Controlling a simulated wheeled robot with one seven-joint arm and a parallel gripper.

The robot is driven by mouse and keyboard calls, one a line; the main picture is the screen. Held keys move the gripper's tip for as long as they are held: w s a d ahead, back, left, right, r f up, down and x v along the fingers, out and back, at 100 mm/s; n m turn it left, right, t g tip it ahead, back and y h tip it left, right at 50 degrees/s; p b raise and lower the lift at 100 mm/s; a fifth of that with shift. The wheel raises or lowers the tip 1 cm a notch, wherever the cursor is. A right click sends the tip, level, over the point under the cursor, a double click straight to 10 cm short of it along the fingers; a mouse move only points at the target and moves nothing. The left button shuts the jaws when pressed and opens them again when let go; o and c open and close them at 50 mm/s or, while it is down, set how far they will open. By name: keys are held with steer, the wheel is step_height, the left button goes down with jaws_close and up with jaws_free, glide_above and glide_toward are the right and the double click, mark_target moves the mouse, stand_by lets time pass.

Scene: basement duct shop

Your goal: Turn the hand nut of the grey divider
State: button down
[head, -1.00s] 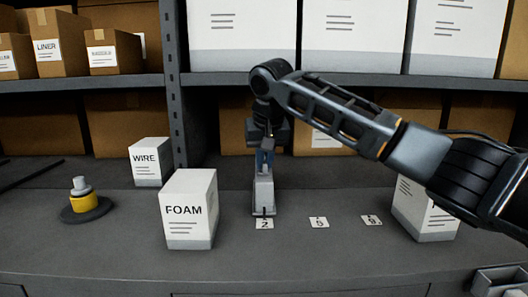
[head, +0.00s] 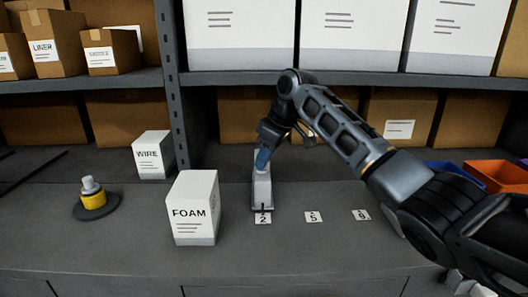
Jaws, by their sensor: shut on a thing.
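The grey divider (head: 262,192) stands upright on the bench behind the tag marked 2, in the middle of the head view. My gripper (head: 263,160) is at its top, coming down from above with the wrist tilted to the upper right. The bluish fingers are shut on the hand nut at the top of the divider. The nut itself is hidden by the fingers.
A FOAM box (head: 195,210) stands close left of the divider, with a WIRE box (head: 153,155) behind. A yellow-and-grey piece (head: 93,198) sits far left. Tags 5 (head: 313,217) and 9 (head: 361,215) lie right on clear bench. Blue and orange bins (head: 497,176) are at right.

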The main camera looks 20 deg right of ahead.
steer(key=n, duration=0.2)
steer(key=n+g, duration=0.1)
steer(key=n+g+y, duration=0.1)
steer(key=n, duration=0.1)
steer(key=shift+f+n, duration=0.3)
steer(key=shift+f, duration=0.05)
stand_by(0.3)
steer(key=c, duration=1.2)
jaws_free()
steer(key=shift+d, duration=0.1)
steer(key=shift+o, duration=0.2)
steer(key=shift+w+r, duration=0.1)
steer(key=shift+r, duration=0.05)
steer(key=shift+r, duration=0.2)
steer(key=b+v, duration=0.1)
steer(key=v, duration=0.6)
steer(key=shift+r, duration=0.15)
steer(key=shift+d, duration=0.15)
